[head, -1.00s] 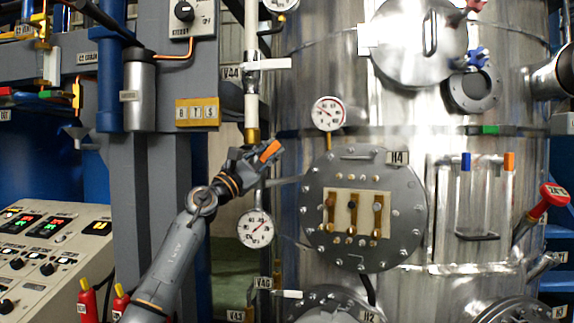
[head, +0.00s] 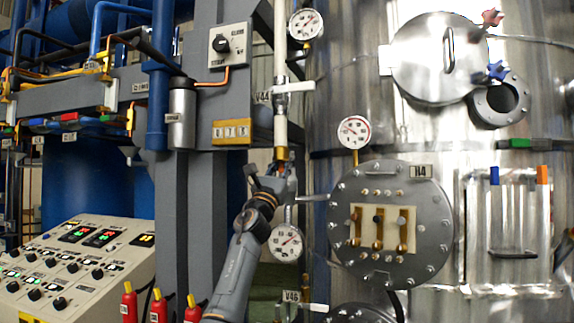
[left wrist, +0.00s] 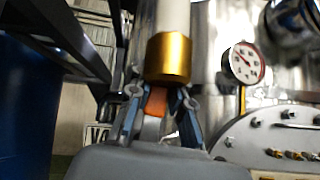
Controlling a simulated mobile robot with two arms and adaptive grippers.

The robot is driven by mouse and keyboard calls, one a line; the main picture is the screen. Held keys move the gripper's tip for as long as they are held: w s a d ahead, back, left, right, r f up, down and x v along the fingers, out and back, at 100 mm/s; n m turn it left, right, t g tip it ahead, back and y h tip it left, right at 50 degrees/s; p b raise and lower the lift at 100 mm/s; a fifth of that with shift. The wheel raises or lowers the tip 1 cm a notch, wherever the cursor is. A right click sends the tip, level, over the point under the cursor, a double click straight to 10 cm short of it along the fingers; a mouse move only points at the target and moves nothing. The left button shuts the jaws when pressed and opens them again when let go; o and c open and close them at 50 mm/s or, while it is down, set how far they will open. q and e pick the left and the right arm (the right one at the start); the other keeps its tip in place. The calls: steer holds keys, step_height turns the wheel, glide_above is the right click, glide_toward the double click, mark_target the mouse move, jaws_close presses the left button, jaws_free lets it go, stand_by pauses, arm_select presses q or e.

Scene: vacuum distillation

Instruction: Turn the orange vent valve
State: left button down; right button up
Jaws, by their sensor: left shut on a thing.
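The orange vent valve handle (left wrist: 155,102) shows in the left wrist view, directly below a brass collar (left wrist: 168,57) on a white vertical pipe. My left gripper (left wrist: 160,108) is shut on the handle, with one dark finger on each side of it. In the head view my left gripper (head: 274,180) is at the pipe, just below the brass collar (head: 282,153). My right gripper is in neither view.
A dial gauge (head: 286,242) stands close below the gripper. The white V44 handle (head: 292,87) is above it on the pipe. To the right are another gauge (head: 354,132) and the bolted H4 flange (head: 428,228) on the steel vessel. Grey columns stand left.

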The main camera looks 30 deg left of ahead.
arm_select(q)
steer(key=shift+r+n, duration=0.1)
steer(key=shift+n, duration=0.2)
steer(key=shift+s+a, duration=0.1)
steer(key=c, duration=1.2)
jaws_free()
steer(key=shift+s+a+f, duration=0.1)
steer(key=shift+s+f, duration=0.4)
steer(key=shift+f, duration=0.05)
steer(key=v, duration=1)
steer(key=shift+d+f, duration=0.25)
steer(key=shift+d, duration=0.1)
steer(key=shift+s, duration=0.1)
